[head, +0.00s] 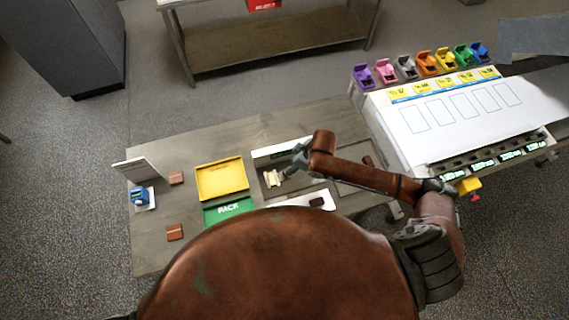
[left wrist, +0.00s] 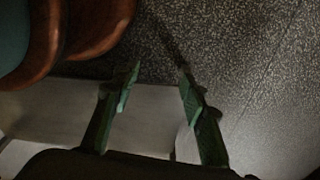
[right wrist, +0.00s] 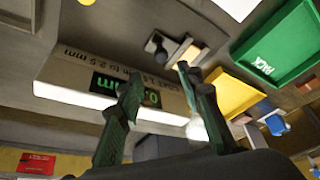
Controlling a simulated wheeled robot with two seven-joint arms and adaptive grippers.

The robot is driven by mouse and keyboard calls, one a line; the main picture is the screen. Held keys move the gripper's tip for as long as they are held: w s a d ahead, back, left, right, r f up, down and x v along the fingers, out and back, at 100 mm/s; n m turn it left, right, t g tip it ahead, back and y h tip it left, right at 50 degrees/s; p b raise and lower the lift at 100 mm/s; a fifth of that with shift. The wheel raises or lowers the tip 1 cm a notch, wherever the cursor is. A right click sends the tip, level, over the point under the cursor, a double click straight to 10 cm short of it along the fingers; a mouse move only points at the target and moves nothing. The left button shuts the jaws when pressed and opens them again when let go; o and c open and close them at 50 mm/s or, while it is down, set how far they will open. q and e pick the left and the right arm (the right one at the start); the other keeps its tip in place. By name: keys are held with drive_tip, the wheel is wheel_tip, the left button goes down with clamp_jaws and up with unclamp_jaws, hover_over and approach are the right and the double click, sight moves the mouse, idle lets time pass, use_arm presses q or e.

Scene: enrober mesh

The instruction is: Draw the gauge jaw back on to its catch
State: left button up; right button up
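The gauge (head: 262,160) stands on the grey table, partly hidden behind my right arm. My left gripper (left wrist: 158,78) is open and empty, away from the gauge.
A yellow tray (head: 220,180) and a green PACK tray (head: 228,210) lie left of the gauge. Brown pieces (head: 176,178) and a blue device (head: 140,196) are farther left. A white machine (head: 450,112) with several coloured holders stands at the right.

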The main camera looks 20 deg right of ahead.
hover_over(282, 175)
drive_tip(key=s+d, duration=0.1)
drive_tip(key=d, duration=0.1)
wheel_tip(282, 175, down, 5)
drive_tip(key=shift+s+d+f+p, duration=0.1)
drive_tip(key=shift+f+p, duration=0.1)
drive_tip(key=shift+p, duration=0.2)
drive_tip(key=shift+f, duration=0.35)
drive_tip(key=shift+a+f, duration=0.2)
drive_tip(key=shift+f, duration=0.05)
drive_tip(key=c, duration=0.7)
clamp_jaws()
use_arm(q)
drive_tip(key=s, duration=0.3)
drive_tip(key=shift+a+r, duration=0.15)
drive_tip(key=shift+r, duration=0.2)
drive_tip(key=shift+w, duration=0.4)
